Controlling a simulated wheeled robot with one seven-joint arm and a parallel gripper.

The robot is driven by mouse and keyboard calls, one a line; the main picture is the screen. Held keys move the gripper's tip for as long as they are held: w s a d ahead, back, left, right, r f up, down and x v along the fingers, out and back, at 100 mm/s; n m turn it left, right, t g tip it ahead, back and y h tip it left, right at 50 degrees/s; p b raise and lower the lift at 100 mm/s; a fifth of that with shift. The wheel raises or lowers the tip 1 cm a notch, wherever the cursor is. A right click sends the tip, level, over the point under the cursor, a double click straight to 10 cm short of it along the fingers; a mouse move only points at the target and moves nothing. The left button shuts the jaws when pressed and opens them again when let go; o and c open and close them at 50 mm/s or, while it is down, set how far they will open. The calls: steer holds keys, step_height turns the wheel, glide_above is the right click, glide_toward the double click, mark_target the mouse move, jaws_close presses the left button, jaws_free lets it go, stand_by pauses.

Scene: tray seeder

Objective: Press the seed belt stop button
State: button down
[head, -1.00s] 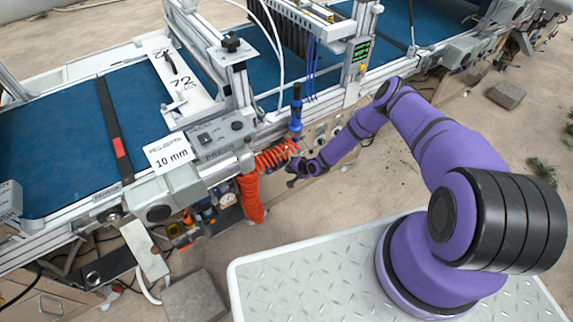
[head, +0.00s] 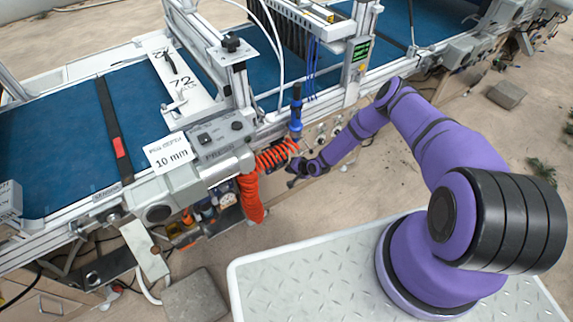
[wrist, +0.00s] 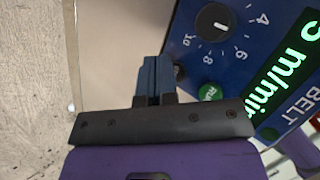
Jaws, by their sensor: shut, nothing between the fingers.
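A blue belt control panel (wrist: 240,60) fills the upper right of the wrist view. It carries a black dial knob (wrist: 213,20), a green RUN button (wrist: 210,92), a lit green speed display (wrist: 285,62) and the word BELT. A small dark round button (wrist: 179,72) sits left of the RUN button, just right of my fingertips; I cannot read a label on it. My gripper (wrist: 152,70) is shut and empty, with its fingertips beside the panel's left edge. In the head view my gripper (head: 293,177) is small and dark, near the machine's front side.
A red coiled hose (head: 250,198) hangs just left of my gripper in the head view. A grey press box (head: 220,138) and a 10 mm sign (head: 170,154) stand farther left along the blue conveyor belt (head: 55,135).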

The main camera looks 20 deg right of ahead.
steer(key=shift+s+d, duration=0.15)
steer(key=shift+s, duration=0.1)
steer(key=s, duration=0.1)
steer(key=s+d, duration=0.1)
steer(key=s, duration=0.3)
steer(key=shift+s+d, duration=0.25)
steer(key=shift+d, duration=0.1)
steer(key=shift+d, duration=0.1)
stand_by(0.9)
